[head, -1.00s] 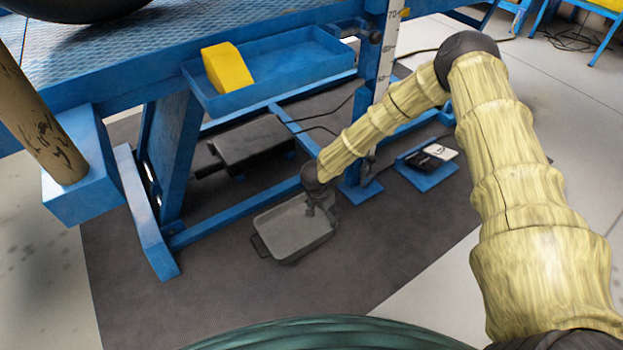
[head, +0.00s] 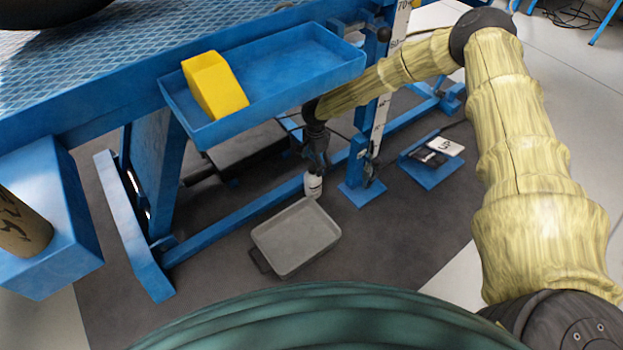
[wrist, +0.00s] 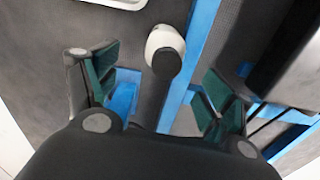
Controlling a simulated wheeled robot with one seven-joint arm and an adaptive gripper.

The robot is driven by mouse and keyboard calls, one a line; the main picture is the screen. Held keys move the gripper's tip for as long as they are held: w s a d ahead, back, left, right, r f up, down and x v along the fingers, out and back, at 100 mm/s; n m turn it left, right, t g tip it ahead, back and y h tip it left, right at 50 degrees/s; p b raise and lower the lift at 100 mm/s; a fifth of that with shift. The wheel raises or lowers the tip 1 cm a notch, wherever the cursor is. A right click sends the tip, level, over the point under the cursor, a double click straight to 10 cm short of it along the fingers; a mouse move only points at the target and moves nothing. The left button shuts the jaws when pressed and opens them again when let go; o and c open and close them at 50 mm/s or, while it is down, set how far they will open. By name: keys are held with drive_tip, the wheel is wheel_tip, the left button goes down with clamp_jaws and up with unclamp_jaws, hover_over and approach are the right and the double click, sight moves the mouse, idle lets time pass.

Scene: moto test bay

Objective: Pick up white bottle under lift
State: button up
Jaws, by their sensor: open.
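The white bottle (head: 313,186) stands on the dark mat under the blue lift, beside the grey tray and near a blue frame bar. In the head view its top is hidden by my gripper (head: 317,157), which is just above it. In the wrist view the bottle (wrist: 163,36) has a dark cap facing the camera and lies between the lines of the two fingers, toward the top. My gripper (wrist: 158,85) is open and empty, its green-padded fingers spread wide on either side. I cannot tell how far the fingertips are above the cap.
The grey tray (head: 296,238) lies on the mat in front of the bottle. A blue shelf tray (head: 290,80) with a yellow wedge (head: 214,86) overhangs close to my forearm. A blue upright with a scale (head: 380,125) stands right of the gripper. A blue pedal (head: 432,170) is farther right.

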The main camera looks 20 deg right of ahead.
sight(312, 168)
drive_tip(key=f+b, duration=0.1)
drive_tip(key=f, duration=0.1)
drive_tip(key=a+f, duration=0.1)
drive_tip(key=f, duration=0.1)
drive_tip(key=shift+w+f+b, duration=0.15)
drive_tip(key=shift+f+b, duration=0.2)
drive_tip(key=shift+f, duration=0.05)
drive_tip(key=shift+w+d+f+b, duration=0.1)
drive_tip(key=shift+f+b, duration=1.7)
drive_tip(key=shift+f, duration=1)
drive_tip(key=shift+r, duration=0.1)
drive_tip(key=c, duration=1.3)
drive_tip(key=shift+c, duration=0.2)
drive_tip(key=shift+r, duration=0.15)
